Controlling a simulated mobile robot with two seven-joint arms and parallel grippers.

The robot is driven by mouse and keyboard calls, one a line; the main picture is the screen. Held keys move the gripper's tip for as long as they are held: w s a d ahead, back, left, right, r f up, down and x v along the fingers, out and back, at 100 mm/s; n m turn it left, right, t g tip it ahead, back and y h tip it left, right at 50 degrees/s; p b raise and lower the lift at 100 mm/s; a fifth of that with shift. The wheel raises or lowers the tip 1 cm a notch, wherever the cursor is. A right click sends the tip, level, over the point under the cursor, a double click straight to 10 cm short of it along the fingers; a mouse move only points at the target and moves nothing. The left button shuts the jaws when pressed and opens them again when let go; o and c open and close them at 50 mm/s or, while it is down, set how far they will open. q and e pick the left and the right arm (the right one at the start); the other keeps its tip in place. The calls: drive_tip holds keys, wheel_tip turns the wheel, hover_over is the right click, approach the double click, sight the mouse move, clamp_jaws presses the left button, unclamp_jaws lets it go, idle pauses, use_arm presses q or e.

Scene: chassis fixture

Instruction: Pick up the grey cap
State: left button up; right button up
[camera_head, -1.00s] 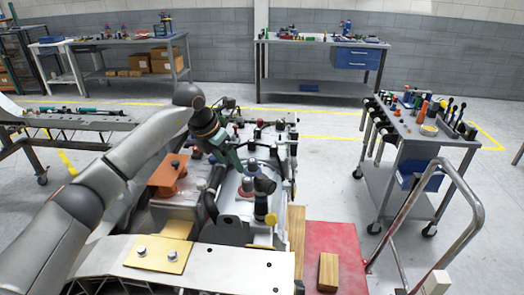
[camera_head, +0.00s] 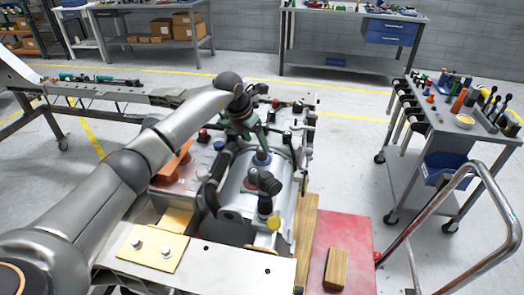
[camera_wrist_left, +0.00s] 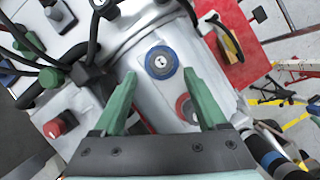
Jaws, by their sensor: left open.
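A round cap with a light grey centre and a blue rim (camera_wrist_left: 160,63) sits on the silver cylindrical housing (camera_wrist_left: 135,45) in the left wrist view. No separate all-grey cap stands out clearly. My left gripper (camera_wrist_left: 160,74) is open, with its two green fingers on either side of the cap's near edge in the picture. Nothing is held between them. In the head view the left gripper (camera_head: 257,137) is above the fixture, close to the blue ring. My right gripper is not in view.
A red-rimmed round fitting (camera_wrist_left: 185,107) sits near the right finger. A black elbow pipe (camera_head: 267,183), dark hoses and a red knob (camera_wrist_left: 53,128) crowd the fixture. A red plate (camera_head: 345,228) bears a wooden block (camera_head: 336,268). A tool cart (camera_head: 450,135) stands at the right.

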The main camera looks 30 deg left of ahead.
sight(261, 149)
use_arm(q)
drive_tip(key=shift+p+x, duration=0.35)
drive_tip(key=shift+x, duration=2.25)
drive_tip(key=shift+w+d, duration=0.1)
drive_tip(key=shift+r, duration=0.1)
clamp_jaws()
